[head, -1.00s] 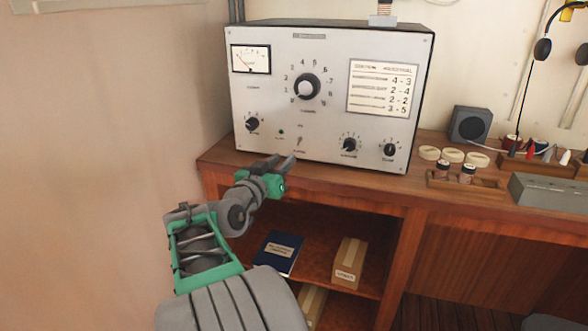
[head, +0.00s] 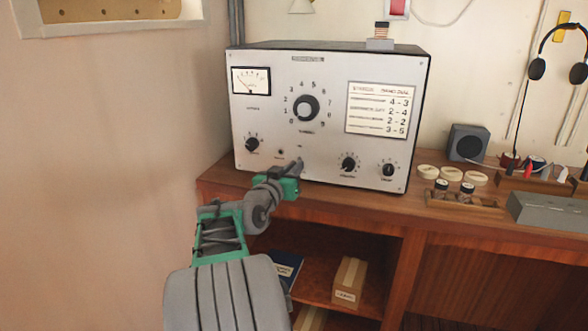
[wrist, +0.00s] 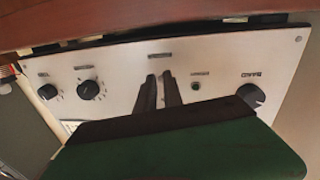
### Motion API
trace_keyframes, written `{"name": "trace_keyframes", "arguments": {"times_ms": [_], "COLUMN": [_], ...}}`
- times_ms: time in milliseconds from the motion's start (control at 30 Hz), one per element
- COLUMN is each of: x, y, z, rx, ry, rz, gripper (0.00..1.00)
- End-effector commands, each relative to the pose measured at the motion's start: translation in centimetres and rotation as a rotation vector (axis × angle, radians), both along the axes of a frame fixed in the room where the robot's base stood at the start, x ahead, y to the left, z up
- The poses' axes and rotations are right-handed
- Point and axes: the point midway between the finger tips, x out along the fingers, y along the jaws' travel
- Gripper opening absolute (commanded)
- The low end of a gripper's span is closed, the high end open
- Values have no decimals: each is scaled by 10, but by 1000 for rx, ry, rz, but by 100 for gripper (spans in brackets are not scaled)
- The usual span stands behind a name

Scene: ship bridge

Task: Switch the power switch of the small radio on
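The radio (head: 270,140) is a pale-fronted box with knobs, a meter and a printed card, standing on a wooden desk. Its lower front panel (wrist: 225,60) fills much of the wrist view, seen upside down. My gripper (head: 298,163) is at the lower middle of this panel, just right of a small dark indicator, which also shows in the wrist view (wrist: 200,86). In the wrist view, the two dark fingers of my gripper (wrist: 160,78) point at the panel with a narrow gap between them. The power switch is hidden at the fingertips; I cannot tell whether they touch it.
Black knobs flank the fingers: one at the left (head: 252,144) and one at the right (head: 348,163). The desk's front edge (head: 330,208) runs below my gripper, above an open shelf. A small speaker (head: 467,143) stands to the right. A wall is close on the left.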

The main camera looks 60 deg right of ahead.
Motion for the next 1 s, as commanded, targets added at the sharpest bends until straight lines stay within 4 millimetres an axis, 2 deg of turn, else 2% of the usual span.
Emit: {"name": "trace_keyframes", "arguments": {"times_ms": [133, 733, 1000], "x": [0, 0, 0], "y": [0, 0, 1], "z": [0, 3, 13], "rx": [0, 14, 124], "ry": [0, 2, 19], "rz": [0, 0, -2], "gripper": [0, 0, 0]}}
